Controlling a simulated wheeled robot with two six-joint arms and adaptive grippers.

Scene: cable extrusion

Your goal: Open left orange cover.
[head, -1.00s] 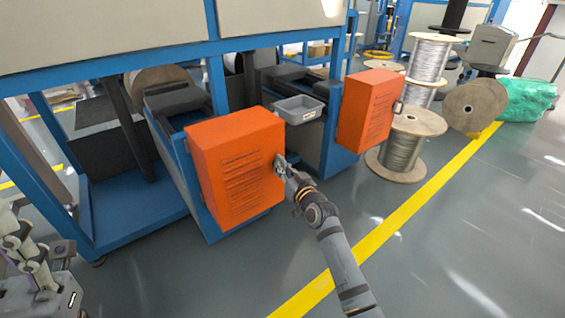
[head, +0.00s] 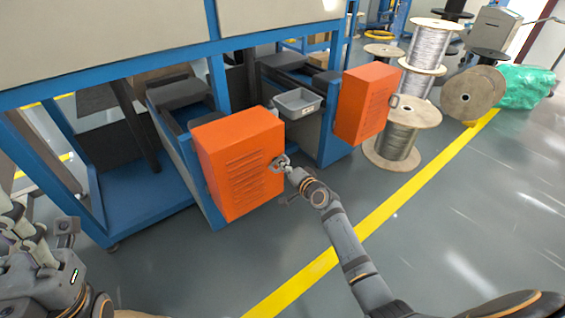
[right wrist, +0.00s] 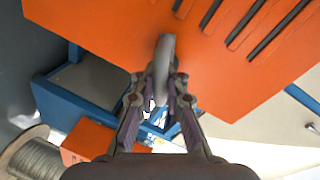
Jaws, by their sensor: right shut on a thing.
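The left orange cover (head: 238,162) is a slatted box on the blue machine frame, left of centre in the head view. It looks closed against the frame. Its grey loop handle (right wrist: 166,62) stands out from the orange face in the right wrist view. My right gripper (head: 283,163) is at the cover's right edge, shut on this handle. In the right wrist view its two fingers (right wrist: 160,88) lie on either side of the loop.
A second orange cover (head: 364,103) stands to the right, with a grey bin (head: 297,103) between the two. Cable spools (head: 400,135) stand beyond it. The floor right of my right arm is clear, crossed by a yellow line (head: 385,211).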

